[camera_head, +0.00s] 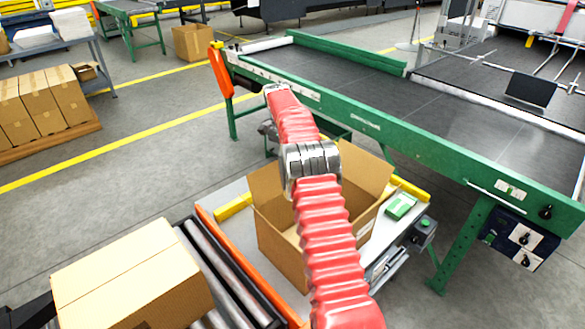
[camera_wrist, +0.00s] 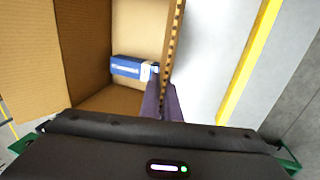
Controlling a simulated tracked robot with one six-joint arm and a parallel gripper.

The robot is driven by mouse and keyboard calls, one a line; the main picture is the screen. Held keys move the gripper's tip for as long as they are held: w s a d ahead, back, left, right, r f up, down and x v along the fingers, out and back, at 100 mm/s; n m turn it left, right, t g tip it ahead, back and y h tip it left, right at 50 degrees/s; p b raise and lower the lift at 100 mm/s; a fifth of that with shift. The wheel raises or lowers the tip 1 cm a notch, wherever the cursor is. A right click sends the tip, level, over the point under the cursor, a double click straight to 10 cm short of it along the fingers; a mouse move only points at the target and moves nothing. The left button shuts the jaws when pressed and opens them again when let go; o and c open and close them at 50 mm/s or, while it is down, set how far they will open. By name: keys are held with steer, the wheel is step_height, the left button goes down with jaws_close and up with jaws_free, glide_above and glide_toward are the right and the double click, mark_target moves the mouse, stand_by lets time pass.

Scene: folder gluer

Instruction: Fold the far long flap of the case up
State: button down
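The case (camera_head: 280,243) is an open brown cardboard box on a pale worktop in the head view, partly hidden behind my red arm. One flap stands up and leans outward at its right (camera_head: 362,170); another shows at its left (camera_head: 267,186). I cannot tell which is the far long flap. The wrist view looks down into the case (camera_wrist: 108,25), where a blue and white box (camera_wrist: 130,67) lies. My gripper's dark fingers (camera_wrist: 163,92) are close together at the lower end of a corrugated board edge (camera_wrist: 173,40). Whether they grip it is unclear.
A green-framed conveyor (camera_head: 360,125) runs behind the case. Rollers with an orange rail (camera_head: 225,250) and a closed carton (camera_head: 130,275) are at the left. Yellow guides (camera_head: 233,207) flank the case.

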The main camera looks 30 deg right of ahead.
steer(key=shift+w+a+f+g, duration=0.15)
steer(key=shift+w+a+g, duration=0.05)
steer(key=shift+g, duration=0.2)
steer(key=shift+s, duration=0.1)
steer(key=c, duration=2)
jaws_free()
steer(key=shift+d, duration=0.1)
